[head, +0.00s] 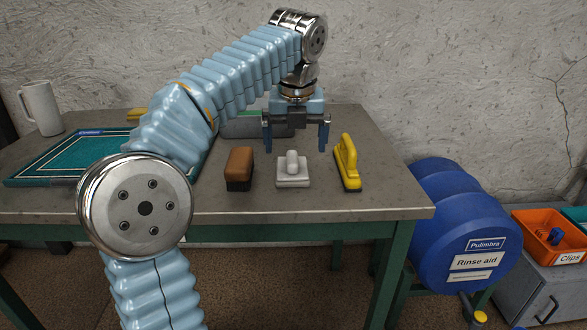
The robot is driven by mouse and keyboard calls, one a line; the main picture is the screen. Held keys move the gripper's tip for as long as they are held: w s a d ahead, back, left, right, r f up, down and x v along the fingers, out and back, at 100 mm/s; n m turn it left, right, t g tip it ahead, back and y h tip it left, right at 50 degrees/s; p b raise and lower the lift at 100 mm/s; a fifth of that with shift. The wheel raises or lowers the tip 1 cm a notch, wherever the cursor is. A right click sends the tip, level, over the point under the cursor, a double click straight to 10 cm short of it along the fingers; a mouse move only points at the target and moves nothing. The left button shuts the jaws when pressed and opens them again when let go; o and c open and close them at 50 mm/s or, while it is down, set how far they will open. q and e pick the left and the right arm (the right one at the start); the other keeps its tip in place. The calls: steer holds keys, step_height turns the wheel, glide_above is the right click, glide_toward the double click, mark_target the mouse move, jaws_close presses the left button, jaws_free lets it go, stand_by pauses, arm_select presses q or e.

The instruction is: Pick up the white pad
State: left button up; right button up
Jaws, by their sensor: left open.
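The white pad (293,172) is a flat, pale square block with a knob-like grip on top. It sits upright on the grey table (400,204), near its front edge, between a brown brush (239,169) and a yellow-handled brush (347,162). My left gripper (296,148) points down with its two blue fingers spread. It is empty and appears above and behind the white pad, apart from it. My right gripper is not in view.
A teal framed mat (76,157) and a white mug (40,108) are on the left of the table. A grey-green object (243,128) lies behind my gripper. A blue drum (460,220) and an orange bin (550,237) stand right of the table.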

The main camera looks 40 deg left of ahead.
mark_target(292, 157)
arm_select(q)
steer(key=x, duration=0.6)
steer(key=shift+s+a, duration=0.2)
steer(key=shift+a, duration=0.05)
steer(key=shift+c, duration=0.3)
steer(key=c, duration=1.1)
steer(key=shift+r, duration=0.15)
